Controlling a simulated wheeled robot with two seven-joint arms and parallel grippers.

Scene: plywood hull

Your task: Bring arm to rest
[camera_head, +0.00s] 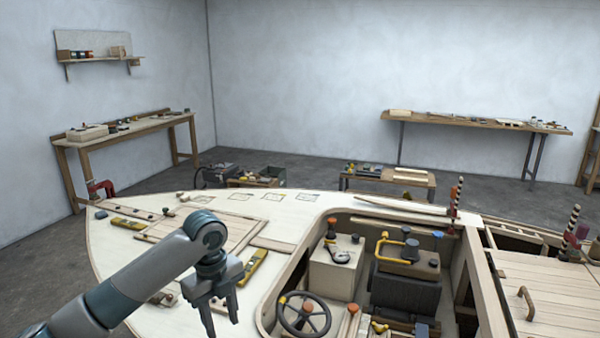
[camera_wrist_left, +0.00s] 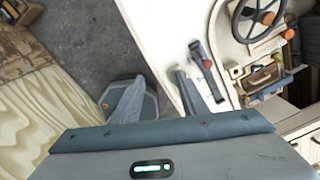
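My left arm comes in from the lower left of the head view. Its left gripper (camera_head: 219,314) hangs fingers-down over the pale plywood deck (camera_head: 112,240), left of the cockpit opening. Its two fingers stand apart with nothing held between them. In the left wrist view the fingers of the left gripper (camera_wrist_left: 160,92) are also spread and empty, with floor and a pale hull edge beyond them. My right gripper shows in neither view.
A steering wheel (camera_head: 303,315) and a pale box (camera_head: 336,270) sit in the cockpit right of the gripper. A yellow level (camera_head: 252,267) lies close beside it on the deck. Striped posts (camera_head: 455,198) stand at the right. Workbenches (camera_head: 128,128) line the walls.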

